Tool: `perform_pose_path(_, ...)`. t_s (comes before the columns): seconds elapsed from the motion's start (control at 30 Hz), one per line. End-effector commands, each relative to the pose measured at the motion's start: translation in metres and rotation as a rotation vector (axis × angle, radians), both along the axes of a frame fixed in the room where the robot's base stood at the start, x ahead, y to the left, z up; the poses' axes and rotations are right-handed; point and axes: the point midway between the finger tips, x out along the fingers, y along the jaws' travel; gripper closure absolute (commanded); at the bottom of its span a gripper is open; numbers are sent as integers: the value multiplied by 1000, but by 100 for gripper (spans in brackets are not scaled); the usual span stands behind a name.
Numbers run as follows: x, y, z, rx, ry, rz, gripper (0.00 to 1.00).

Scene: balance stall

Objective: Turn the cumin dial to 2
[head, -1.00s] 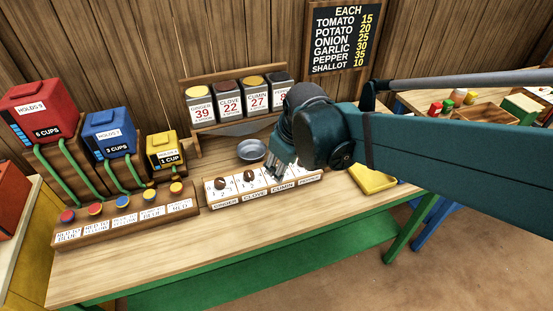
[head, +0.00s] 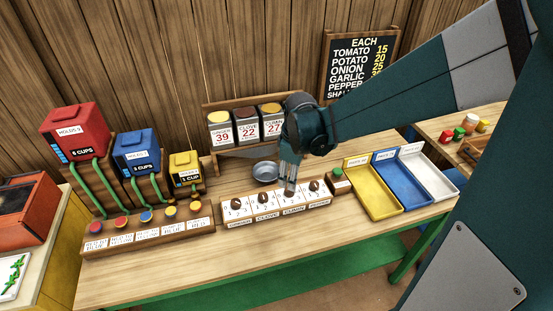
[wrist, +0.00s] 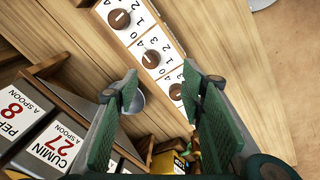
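The cumin dial (wrist: 151,59) is a round brown knob with a pale mark, on a white numbered face. I cannot tell its reading for certain. In the head view my gripper (head: 288,187) hangs over the cumin plate and hides most of the dial. In the wrist view my gripper (wrist: 160,75) is open, with its two green fingers apart and the cumin dial showing between and just beyond the tips. No contact with the dial is visible. The cumin label (head: 293,211) is on the front of the dial block.
The pepper dial (head: 314,186), clove dial (head: 263,198) and ginger dial (head: 236,204) share the block. A metal bowl (head: 265,172) sits close behind. A green button (head: 338,172) and yellow tray (head: 372,210) stand to the right. Bare table lies in front.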

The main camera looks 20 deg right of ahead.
Motion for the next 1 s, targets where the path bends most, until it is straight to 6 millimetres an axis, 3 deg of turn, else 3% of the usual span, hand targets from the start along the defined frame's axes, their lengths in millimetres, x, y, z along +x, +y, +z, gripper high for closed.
perform_pose_path(0.5, 33, -8, -24, -14, 114, 216, 60)
perform_pose_path(1.0, 38, -10, -36, -13, 143, 273, 60)
